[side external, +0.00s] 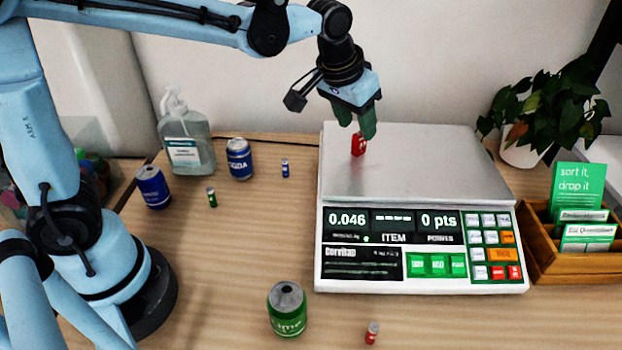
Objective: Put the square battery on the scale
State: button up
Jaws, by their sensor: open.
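The red square battery (358,145) stands upright on the bare metal plate of the scale (440,170), towards the plate's left side. The scale's display reads 0.046 and 0 pts. My gripper (357,125) is above the plate with its dark green fingers pointing down around or just over the top of the battery. The fingers are open. One finger partly hides the battery's upper part, so I cannot tell if either touches it.
Two blue cans (239,159) (153,187), a sanitizer bottle (186,140), a small blue battery (285,168) and a green battery (212,197) stand left. A green can (287,309) and red battery (372,333) are in front. A wooden card holder (545,262) and plant (548,105) stand right.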

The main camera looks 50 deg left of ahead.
jog(key=v, duration=0.7)
jog(key=s+a+f+t, duration=0.1)
jog(key=s+a+f, duration=0.2)
jog(key=s, duration=0.3)
jog(key=s+a+f+t, duration=0.1)
jog(key=s+a+f, duration=0.3)
jog(key=s+f, duration=0.1)
jog(key=shift+s+a+f+t, duration=0.25)
jog(key=shift+s+t, duration=0.05)
jog(key=shift+s, duration=0.3)
